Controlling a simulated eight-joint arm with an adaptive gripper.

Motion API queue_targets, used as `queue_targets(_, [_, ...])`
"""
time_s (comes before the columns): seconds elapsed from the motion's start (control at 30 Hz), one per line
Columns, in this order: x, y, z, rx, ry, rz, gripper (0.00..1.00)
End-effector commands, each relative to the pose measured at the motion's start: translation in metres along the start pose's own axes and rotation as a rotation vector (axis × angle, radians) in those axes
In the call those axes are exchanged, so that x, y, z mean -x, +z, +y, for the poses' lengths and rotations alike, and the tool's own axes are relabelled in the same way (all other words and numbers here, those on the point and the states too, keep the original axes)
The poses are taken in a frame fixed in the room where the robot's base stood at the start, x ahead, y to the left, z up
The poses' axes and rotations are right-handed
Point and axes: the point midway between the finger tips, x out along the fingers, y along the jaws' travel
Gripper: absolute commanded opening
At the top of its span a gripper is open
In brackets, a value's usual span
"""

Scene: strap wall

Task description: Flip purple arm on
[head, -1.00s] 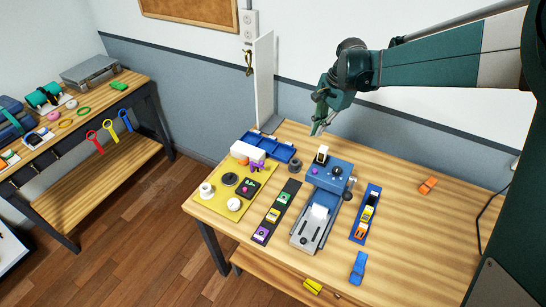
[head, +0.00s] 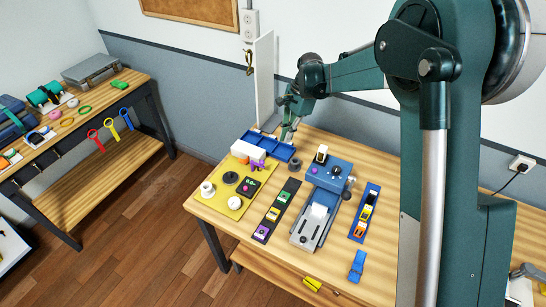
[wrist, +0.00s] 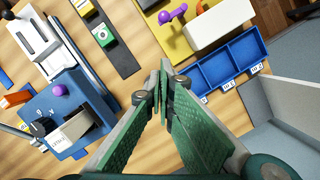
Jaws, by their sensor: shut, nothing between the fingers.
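A small purple arm (head: 258,166) sticks out beside a white box (head: 247,152) at the back right of a yellow board (head: 216,196). In the wrist view the purple arm (wrist: 172,14) is at the top edge, left of the white box (wrist: 220,22), and has a rounded end. I cannot tell its switch position. My gripper (head: 287,137) is shut and empty, above the table's back edge near the blue tray (head: 268,147). In the wrist view my gripper (wrist: 164,82) points toward the table, apart from the purple arm, which lies beyond the fingertips.
A blue machine (head: 325,175) with a purple knob stands right of a dark strip of coloured modules (head: 275,212). A blue rack (head: 365,212) is further right. A tall white panel (head: 264,80) stands behind the blue tray. A dark round piece (head: 294,164) sits between tray and machine.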

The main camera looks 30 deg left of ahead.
Motion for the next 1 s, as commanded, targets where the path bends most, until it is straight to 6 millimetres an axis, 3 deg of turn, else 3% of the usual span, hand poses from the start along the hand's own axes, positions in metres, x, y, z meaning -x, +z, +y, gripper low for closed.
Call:
queue_targets(0.57, [-0.005, 0.000, -0.001, -0.001, 0.001, 0.000, 0.00])
queue_targets(0.77, [-0.020, 0.000, -0.001, 0.000, 0.001, 0.000, 0.00])
queue_targets(1.0, [-0.052, 0.000, 0.000, -0.001, 0.001, 0.000, 0.00])
